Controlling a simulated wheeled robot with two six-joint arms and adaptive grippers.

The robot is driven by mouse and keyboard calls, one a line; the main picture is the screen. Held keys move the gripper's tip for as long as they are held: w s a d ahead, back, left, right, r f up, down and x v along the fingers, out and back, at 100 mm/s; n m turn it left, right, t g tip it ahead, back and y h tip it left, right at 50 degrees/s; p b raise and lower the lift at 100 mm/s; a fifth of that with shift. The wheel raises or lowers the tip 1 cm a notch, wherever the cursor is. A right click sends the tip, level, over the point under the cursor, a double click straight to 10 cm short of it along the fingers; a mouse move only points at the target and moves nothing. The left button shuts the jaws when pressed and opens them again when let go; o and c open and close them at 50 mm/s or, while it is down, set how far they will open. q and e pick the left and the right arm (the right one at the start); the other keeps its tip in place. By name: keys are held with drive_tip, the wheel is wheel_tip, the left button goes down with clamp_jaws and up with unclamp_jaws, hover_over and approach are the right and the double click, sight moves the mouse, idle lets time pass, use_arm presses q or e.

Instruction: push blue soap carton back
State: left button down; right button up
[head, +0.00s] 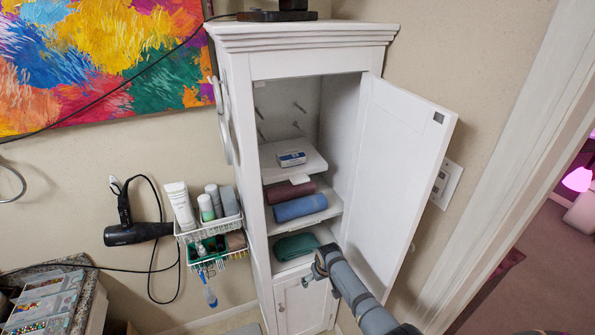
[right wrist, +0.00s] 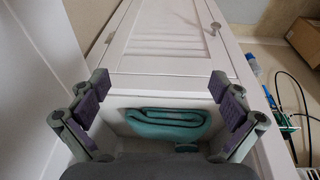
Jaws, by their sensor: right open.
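The blue and white soap carton (head: 291,159) lies on the upper shelf (head: 278,174) of the open white cabinet, in the head view, with bare shelf around it. My right gripper (head: 319,266) is low in front of the cabinet opening, well below the carton and near the shelf with the folded green towel (head: 296,246). In the right wrist view my right gripper (right wrist: 160,85) is open and empty, and the green towel (right wrist: 168,123) shows beyond its fingers. The carton is not seen in the wrist view. My left gripper is not in view.
The cabinet door (head: 393,180) stands open on the right, close to my right arm. A maroon rolled towel (head: 289,192) and a blue rolled towel (head: 300,207) lie on the shelf below the carton. A wire basket (head: 208,228) with bottles hangs on the cabinet's left side.

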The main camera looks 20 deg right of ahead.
use_arm(q)
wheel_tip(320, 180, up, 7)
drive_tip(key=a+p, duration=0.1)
drive_tip(key=p, duration=0.5)
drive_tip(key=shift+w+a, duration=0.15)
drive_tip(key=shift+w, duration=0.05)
use_arm(e)
drive_tip(key=w+r, duration=0.3)
drive_tip(key=r, duration=1.1)
drive_tip(key=w+r+t, duration=0.1)
drive_tip(key=w+r, duration=0.3)
drive_tip(key=r, duration=1)
drive_tip(key=w+r, duration=0.4)
drive_tip(key=r, duration=1.1)
drive_tip(key=shift+w+a+y, duration=0.15)
drive_tip(key=shift+a+y, duration=0.15)
drive_tip(key=shift+t, duration=0.3)
